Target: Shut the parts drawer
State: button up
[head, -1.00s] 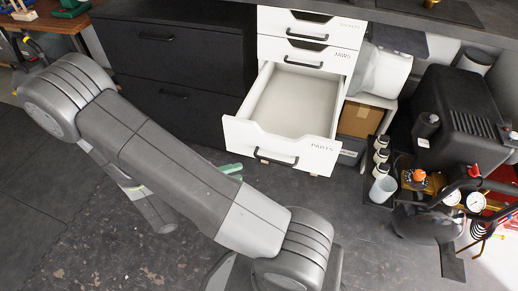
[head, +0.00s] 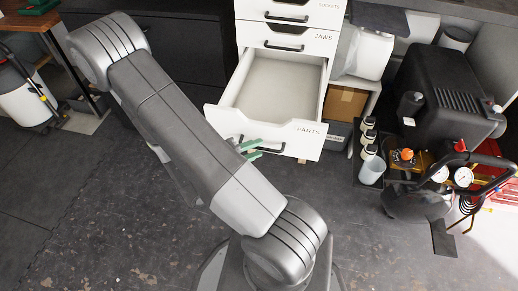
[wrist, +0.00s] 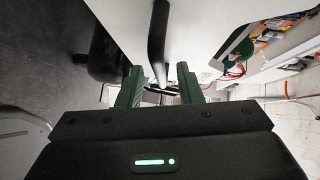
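The parts drawer (head: 300,148) is the lowest white drawer in the head view, pulled well out and empty inside, with "PARTS" on its front. Its black handle (head: 280,149) is partly hidden behind my gripper (head: 255,150). The green fingers are at the drawer front, by the handle. In the wrist view my gripper (wrist: 159,68) is open, its two green fingers apart. The handle (wrist: 158,35) runs up the picture, its lower end lined up with the gap between them. I see no finger touching it.
Two shut white drawers, one the jaws drawer (head: 290,38), sit above. A dark cabinet (head: 170,60) stands left. The floor in front is clear.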

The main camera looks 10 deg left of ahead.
jog(key=shift+x, duration=1)
grip_shut()
